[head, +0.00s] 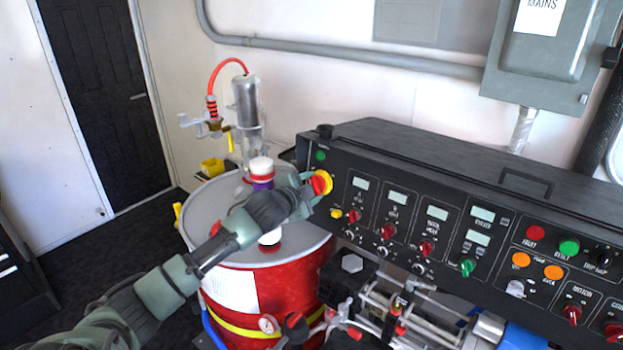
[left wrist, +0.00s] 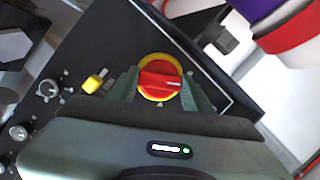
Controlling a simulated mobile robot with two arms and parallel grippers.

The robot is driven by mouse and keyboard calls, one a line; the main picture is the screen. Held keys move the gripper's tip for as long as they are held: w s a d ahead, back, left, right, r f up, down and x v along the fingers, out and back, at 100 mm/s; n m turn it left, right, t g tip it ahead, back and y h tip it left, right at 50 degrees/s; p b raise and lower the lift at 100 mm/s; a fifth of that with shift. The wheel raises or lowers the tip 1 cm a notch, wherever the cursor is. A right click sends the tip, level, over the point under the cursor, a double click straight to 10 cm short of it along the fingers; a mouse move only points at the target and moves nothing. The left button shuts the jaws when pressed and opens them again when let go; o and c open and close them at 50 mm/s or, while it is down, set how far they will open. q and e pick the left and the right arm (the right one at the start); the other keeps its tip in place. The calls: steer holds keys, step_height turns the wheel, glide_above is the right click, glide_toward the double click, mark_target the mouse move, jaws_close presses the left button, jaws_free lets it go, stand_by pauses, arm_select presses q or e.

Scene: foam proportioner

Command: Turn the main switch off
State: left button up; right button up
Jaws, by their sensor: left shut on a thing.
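The main switch (head: 321,183) is a red knob on a yellow round plate at the left end of the black control panel (head: 345,160). It shows large in the left wrist view (left wrist: 160,79), where its red grip bar lies nearly level with a pale mark at the right end. My left gripper (head: 314,186) is shut on the main switch, with one green finger on each side of it, as the left wrist view (left wrist: 161,88) shows. The gripper partly hides the switch in the head view. My right gripper does not show.
A red drum (head: 270,293) with a grey lid stands below my left arm. A small yellow knob (head: 336,213) sits just below the switch, near rows of other knobs and displays. A grey box marked MAINS (head: 548,60) hangs on the wall. Pumps and pipes crowd the space under the panel.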

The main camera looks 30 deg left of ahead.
arm_select(q)
steer(key=shift+n+g+p, duration=0.3)
steer(key=shift+n+p, duration=0.5)
steer(key=shift+n, duration=0.1)
steer(key=shift+f+h, duration=0.1)
steer(key=shift+h, duration=0.2)
steer(key=o, duration=1.4)
steer(key=shift+c, duration=0.2)
steer(key=shift+s, duration=0.1)
steer(key=b+v, duration=0.2)
steer(key=v, duration=0.5)
steer(key=shift+s+b, duration=0.3)
steer(key=shift+b, duration=0.05)
